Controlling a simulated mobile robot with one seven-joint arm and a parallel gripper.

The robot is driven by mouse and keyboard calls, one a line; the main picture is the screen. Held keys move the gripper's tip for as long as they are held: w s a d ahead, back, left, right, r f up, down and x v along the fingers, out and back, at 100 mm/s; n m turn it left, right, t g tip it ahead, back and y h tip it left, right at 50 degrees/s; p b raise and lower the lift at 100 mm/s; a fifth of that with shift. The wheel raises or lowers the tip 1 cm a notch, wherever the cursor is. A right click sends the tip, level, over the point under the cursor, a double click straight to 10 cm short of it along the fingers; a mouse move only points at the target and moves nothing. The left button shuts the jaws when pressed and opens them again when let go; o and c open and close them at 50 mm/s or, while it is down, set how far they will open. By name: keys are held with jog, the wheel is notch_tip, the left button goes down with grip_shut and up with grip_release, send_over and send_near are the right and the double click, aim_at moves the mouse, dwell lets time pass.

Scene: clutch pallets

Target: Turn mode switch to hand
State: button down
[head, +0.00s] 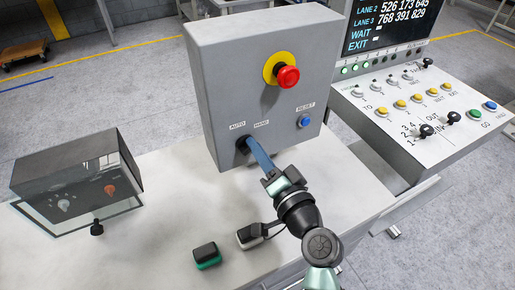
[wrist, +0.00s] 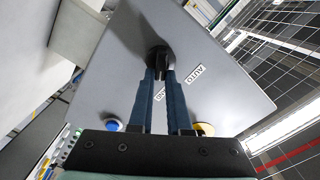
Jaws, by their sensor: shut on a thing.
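The mode switch is a black knob (head: 241,144) low on the left of a grey control box's front face, beside the labels AUTO (head: 237,126) and HAND (head: 261,124). My gripper (head: 249,147) reaches up to it from the lower right, with its long blue fingers shut on it. In the wrist view the knob (wrist: 158,55) sits between the two fingertips. There AUTO (wrist: 195,74) is readable and HAND is partly hidden by a finger. I cannot tell which label the knob points to.
The grey box (head: 220,70) also carries a red emergency button (head: 287,77) on a yellow collar and a blue RESET button (head: 304,122). A console (head: 420,110) stands at right. A dark small box (head: 80,175) and two small blocks, one green-based (head: 207,257), are on the bench.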

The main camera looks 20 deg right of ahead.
jog(key=shift+m, duration=0.4)
jog(key=c, duration=0.9)
grip_release()
jog(key=shift+o, duration=0.2)
jog(key=shift+s, duration=0.1)
jog(key=s+b, duration=0.3)
jog(key=s, duration=1)
jog(key=shift+d, duration=0.3)
jog(key=shift+w, duration=0.1)
